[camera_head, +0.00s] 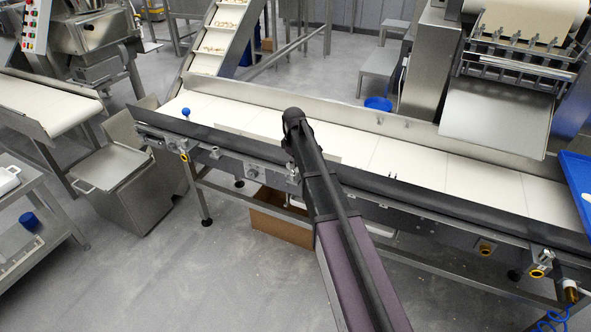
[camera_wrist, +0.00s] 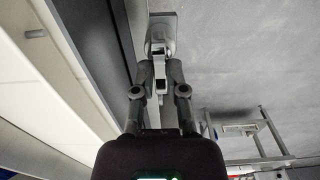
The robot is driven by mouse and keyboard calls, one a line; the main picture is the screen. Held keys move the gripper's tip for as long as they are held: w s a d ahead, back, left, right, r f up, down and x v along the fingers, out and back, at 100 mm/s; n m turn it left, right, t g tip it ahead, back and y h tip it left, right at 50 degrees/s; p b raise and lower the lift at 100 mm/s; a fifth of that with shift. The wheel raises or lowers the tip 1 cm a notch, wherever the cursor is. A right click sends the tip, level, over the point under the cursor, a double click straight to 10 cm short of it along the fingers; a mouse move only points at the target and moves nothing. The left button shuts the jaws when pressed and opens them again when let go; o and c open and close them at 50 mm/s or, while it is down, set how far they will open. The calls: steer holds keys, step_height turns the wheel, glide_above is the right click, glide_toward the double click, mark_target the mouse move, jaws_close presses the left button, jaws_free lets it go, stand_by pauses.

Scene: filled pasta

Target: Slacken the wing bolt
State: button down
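My gripper (camera_wrist: 160,70) shows in the wrist view with its two dark fingers on either side of a narrow, pale metal piece. A grey metal bracket (camera_wrist: 162,28) with a rounded part lies just beyond the fingertips, beside the conveyor's dark side rail. The wing bolt cannot be made out clearly; the fingers cover that spot. I cannot tell whether the fingers touch the pale piece. In the head view my arm reaches over the conveyor's near side, and my gripper is hidden or merges with the metal fittings there.
The conveyor (camera_head: 415,165) has a pale belt and a dark near rail. A blue tray (camera_head: 577,178) is at the right. The floor in front is clear.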

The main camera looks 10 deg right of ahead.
stand_by(0.3)
steer(key=n, duration=0.5)
steer(key=shift+w, duration=0.1)
steer(key=n, duration=0.6)
steer(key=shift+w+r, duration=0.1)
steer(key=c, duration=0.6)
jaws_free()
steer(key=shift+o, duration=1.1)
